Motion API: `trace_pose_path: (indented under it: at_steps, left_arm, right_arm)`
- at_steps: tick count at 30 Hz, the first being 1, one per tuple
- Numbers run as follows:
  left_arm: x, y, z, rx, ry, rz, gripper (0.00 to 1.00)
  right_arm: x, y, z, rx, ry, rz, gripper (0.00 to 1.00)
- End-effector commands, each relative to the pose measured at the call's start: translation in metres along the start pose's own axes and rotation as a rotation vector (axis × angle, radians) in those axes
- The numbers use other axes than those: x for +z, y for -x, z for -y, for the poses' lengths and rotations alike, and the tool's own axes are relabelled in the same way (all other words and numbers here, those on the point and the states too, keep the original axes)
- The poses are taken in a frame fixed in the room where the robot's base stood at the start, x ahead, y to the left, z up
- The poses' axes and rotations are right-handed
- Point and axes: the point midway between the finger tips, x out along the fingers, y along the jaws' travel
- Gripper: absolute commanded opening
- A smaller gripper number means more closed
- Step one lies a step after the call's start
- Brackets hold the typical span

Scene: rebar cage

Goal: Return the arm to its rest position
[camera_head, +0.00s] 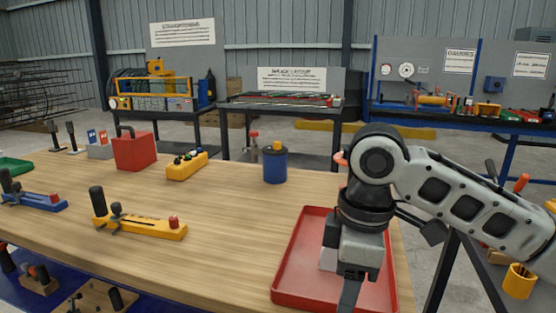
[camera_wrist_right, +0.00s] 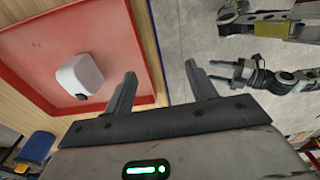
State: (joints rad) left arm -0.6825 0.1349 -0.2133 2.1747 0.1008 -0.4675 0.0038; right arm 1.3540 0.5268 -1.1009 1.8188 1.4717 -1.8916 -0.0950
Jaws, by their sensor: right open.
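My right gripper (camera_head: 350,295) hangs pointing down over the right part of the workbench, in front of the red tray (camera_head: 287,286). In the wrist view the right gripper (camera_wrist_right: 161,86) has its two fingers well apart with nothing between them. A white block (camera_wrist_right: 80,76) lies in the tray (camera_wrist_right: 118,42), to the left of the fingers in that view. In the head view the gripper hides much of the block (camera_head: 328,259). My right arm (camera_head: 470,205) comes in from the right with its elbow bent.
On the wooden bench (camera_head: 225,220) stand a blue can (camera_head: 275,167), a yellow block with knobs (camera_head: 187,166), a red box (camera_head: 134,152) and a yellow fixture (camera_head: 150,226). The middle of the bench is clear. Grey jointed parts (camera_wrist_right: 262,75) show at the wrist view's right.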

Motion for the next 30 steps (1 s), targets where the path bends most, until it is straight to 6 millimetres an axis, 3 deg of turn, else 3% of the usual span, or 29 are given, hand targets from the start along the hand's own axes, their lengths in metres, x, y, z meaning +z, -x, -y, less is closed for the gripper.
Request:
trace_pose_path:
  at_steps: [10, 17, 23, 30]
  left_arm:
    - [0.000, 0.000, 0.000, 0.000, 0.000, 0.000, 0.55]
    - [0.005, 0.003, -0.001, 0.000, 0.003, 0.012, 0.55]
    - [0.006, 0.003, -0.001, 0.000, 0.004, 0.015, 0.55]
    - [0.006, 0.003, -0.001, 0.000, 0.004, 0.015, 0.55]
  right_arm:
    - [-0.030, -0.071, 0.034, -0.017, -0.019, -0.173, 0.56]
    - [-0.039, -0.124, 0.067, -0.021, -0.204, -0.372, 0.56]
    - [-0.010, -0.164, 0.087, 0.012, -0.500, -0.464, 0.56]
    - [0.064, -0.204, 0.112, 0.104, -0.855, -0.401, 0.56]
